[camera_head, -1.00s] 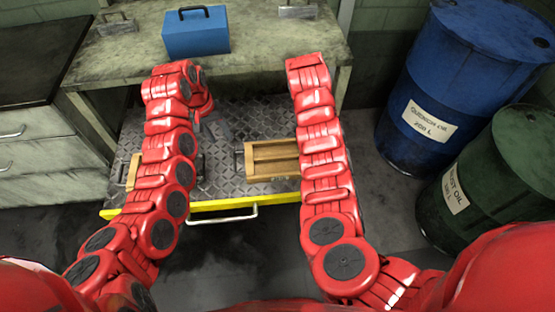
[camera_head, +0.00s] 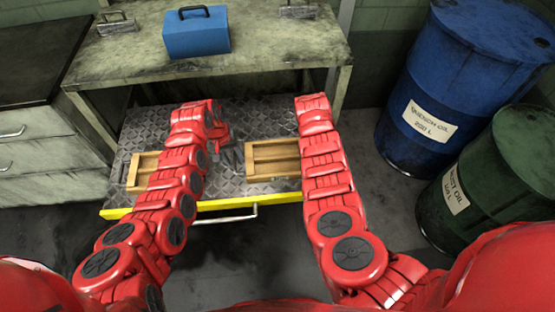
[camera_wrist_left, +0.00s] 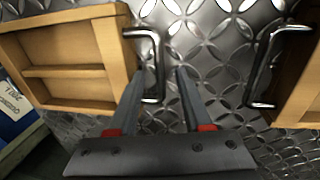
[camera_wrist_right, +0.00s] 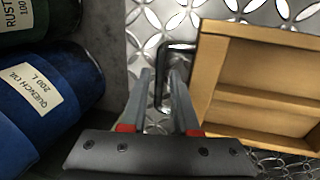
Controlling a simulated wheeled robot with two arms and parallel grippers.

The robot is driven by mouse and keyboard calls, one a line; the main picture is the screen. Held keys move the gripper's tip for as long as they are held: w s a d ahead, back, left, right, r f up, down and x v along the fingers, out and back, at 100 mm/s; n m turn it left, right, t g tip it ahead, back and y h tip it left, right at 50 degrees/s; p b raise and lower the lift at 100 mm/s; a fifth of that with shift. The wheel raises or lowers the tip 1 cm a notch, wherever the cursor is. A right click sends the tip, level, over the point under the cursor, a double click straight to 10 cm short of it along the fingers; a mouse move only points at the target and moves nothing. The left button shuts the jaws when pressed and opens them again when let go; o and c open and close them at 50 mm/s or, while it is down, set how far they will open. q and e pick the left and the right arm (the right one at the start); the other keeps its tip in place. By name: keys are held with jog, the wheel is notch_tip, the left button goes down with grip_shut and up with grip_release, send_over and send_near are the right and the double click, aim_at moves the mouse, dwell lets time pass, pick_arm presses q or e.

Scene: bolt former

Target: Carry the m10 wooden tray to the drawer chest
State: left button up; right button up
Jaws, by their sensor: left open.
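Two open wooden trays with metal end handles sit on a diamond-plate cart top (camera_head: 222,185). The right tray (camera_head: 272,149) is partly behind my right arm; the left tray (camera_head: 137,172) is partly behind my left arm. No m10 mark is readable. My left gripper (camera_head: 228,150) is open between the trays. In the left wrist view its fingers (camera_wrist_left: 160,75) are at the right tray's near handle (camera_wrist_left: 152,65), not closed on it. My right gripper (camera_wrist_right: 160,75) is open over that tray's other handle (camera_wrist_right: 172,85); it is hidden in the head view.
A grey drawer chest (camera_head: 45,150) with a dark top stands at the left. A workbench (camera_head: 270,45) with a blue toolbox (camera_head: 196,33) is behind the cart. A blue drum (camera_head: 455,80) and a green drum (camera_head: 510,170) stand at the right. The floor in front is clear.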

pick_arm(q)
jog(key=shift+f, duration=0.2)
pick_arm(e)
jog(key=shift+f, duration=0.15)
pick_arm(q)
jog(key=c, duration=0.4)
pick_arm(e)
jog(key=c, duration=0.3)
pick_arm(q)
grip_shut()
pick_arm(e)
grip_shut()
dwell(0.3)
